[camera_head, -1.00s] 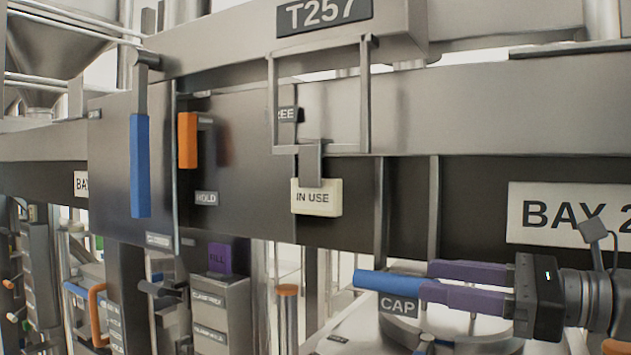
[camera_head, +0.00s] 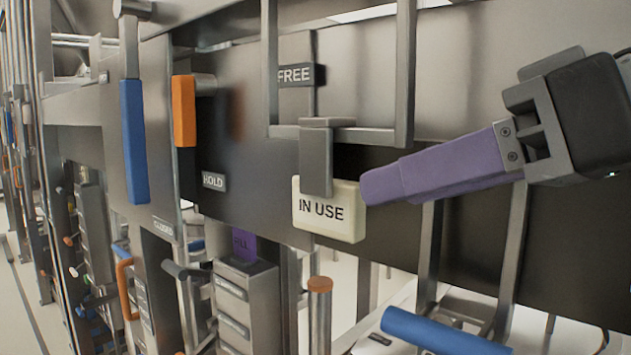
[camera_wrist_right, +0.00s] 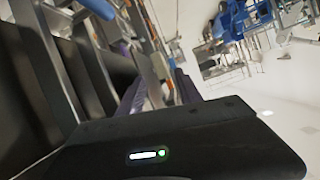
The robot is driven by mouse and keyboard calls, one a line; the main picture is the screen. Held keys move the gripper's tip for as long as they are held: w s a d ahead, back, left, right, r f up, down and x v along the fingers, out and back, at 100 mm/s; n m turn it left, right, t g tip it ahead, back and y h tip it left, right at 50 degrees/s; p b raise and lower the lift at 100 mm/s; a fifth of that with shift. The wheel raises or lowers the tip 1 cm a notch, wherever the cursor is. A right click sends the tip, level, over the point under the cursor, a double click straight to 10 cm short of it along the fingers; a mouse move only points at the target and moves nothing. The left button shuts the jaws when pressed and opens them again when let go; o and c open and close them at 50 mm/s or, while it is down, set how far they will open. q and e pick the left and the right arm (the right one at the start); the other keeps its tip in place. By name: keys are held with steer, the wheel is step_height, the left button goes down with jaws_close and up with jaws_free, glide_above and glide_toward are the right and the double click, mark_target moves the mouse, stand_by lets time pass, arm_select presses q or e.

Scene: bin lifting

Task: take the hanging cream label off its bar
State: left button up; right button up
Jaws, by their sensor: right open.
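The cream label (camera_head: 330,212), marked IN USE, hangs in the middle of the head view. A grey hanger (camera_head: 316,160) holds it over a thin horizontal metal bar (camera_head: 372,137) of a frame on the dark panel. My right gripper (camera_head: 378,187) comes in from the right with its purple fingertips at the label's right edge. It is open, with one finger largely covering the other in this view. I cannot tell whether it touches the label. My left gripper is not in view.
A FREE plate (camera_head: 296,75) sits above the label and a HOLD plate (camera_head: 213,181) to its left. An orange handle (camera_head: 184,110) and a blue handle (camera_head: 134,140) stick out further left. A blue bar (camera_head: 440,333) lies below my right gripper.

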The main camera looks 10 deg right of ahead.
mark_target(340, 237)
steer(key=shift+s+a+n, duration=0.25)
steer(key=shift+s+n, duration=0.25)
steer(key=shift+n, duration=0.5)
steer(key=shift+w+a+f, duration=0.1)
steer(key=shift+w+f, duration=0.25)
steer(key=shift+w, duration=0.05)
steer(key=shift+b+x, duration=0.55)
steer(key=shift+x, duration=0.3)
steer(key=shift+w, duration=0.1)
steer(key=p+x, duration=0.1)
steer(key=x, duration=0.4)
steer(key=shift+w, duration=0.2)
